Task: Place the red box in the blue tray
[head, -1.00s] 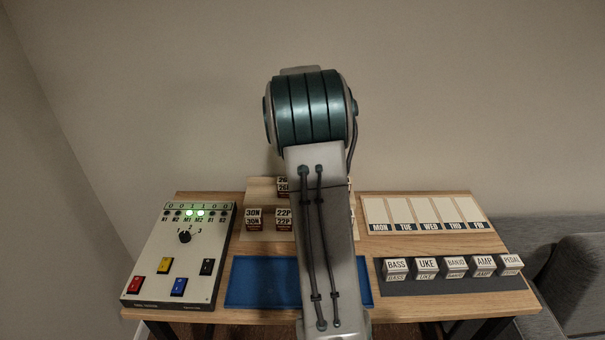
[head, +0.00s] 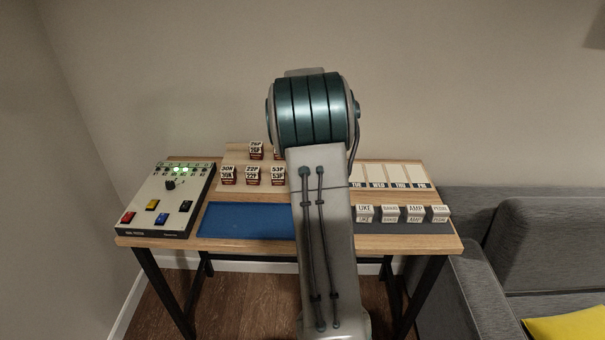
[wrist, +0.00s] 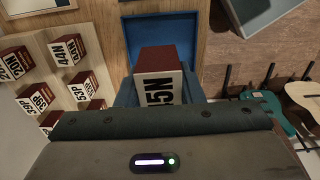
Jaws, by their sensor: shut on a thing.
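A dark red box (wrist: 164,60) with a white face, whose partly hidden label ends in "5N", is held by my gripper (wrist: 160,78) in the wrist view. My gripper is shut on it, and the dark gripper body covers the lower part of that view. The blue tray (wrist: 131,38) shows behind the box there; how high the box is above it I cannot tell. In the head view the blue tray (head: 245,221) lies at the table's front, its right part hidden by my arm. My gripper and the held box are hidden behind my arm there.
Several other labelled dark red boxes (head: 252,175) stand on a wooden rack behind the tray. A control panel (head: 165,200) with coloured buttons is on the left. White labelled blocks (head: 390,214) and a weekday board (head: 390,175) are on the right. A grey sofa (head: 550,240) stands beside the table.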

